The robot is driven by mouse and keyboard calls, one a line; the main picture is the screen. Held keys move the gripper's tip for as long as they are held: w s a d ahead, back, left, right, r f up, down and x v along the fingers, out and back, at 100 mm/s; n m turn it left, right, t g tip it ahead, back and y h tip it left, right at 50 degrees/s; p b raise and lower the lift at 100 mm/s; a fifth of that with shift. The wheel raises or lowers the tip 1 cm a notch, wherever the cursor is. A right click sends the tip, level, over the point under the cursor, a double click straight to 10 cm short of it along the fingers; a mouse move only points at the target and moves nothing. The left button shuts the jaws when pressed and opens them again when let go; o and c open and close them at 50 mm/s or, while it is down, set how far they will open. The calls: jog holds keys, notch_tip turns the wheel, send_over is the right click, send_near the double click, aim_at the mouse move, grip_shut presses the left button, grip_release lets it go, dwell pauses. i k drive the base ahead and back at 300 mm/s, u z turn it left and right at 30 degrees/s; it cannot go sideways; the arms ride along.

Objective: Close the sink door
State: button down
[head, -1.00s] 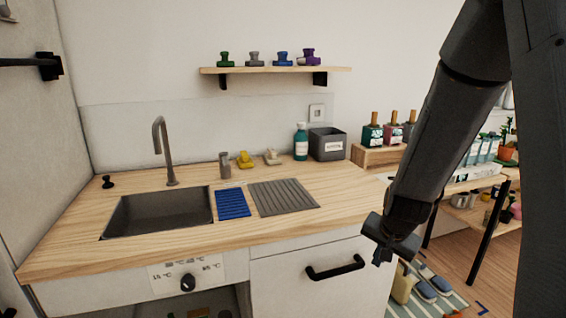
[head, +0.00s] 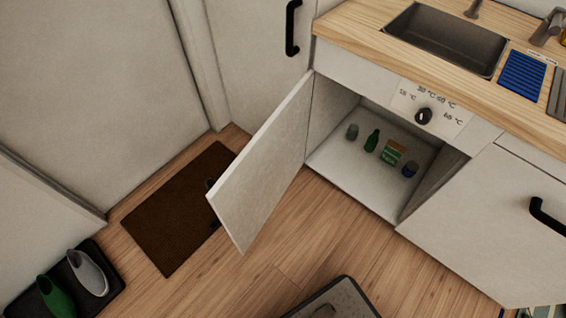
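The sink door (head: 262,165) is a pale white panel under the counter. It stands wide open, swung out to the left over the wood floor, hinged at the left side of the sink cabinet. Bits of its dark handle (head: 211,186) show past its outer edge; the rest is hidden behind the panel. The open sink cabinet (head: 345,165) lies to the right of the door, below the sink (head: 450,42). My gripper is not in the current head view.
A green bottle (head: 372,140), a green box (head: 392,152) and small cups stand inside the cabinet. A brown mat (head: 165,225) lies left of the door. Shoes sit on a dark tray (head: 115,280). The floor (head: 370,245) before the cabinet is largely clear.

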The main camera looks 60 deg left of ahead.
aim_at(244, 197)
jog(key=z, duration=0.95)
jog(key=k, duration=1.85)
jog(key=u, duration=2.05)
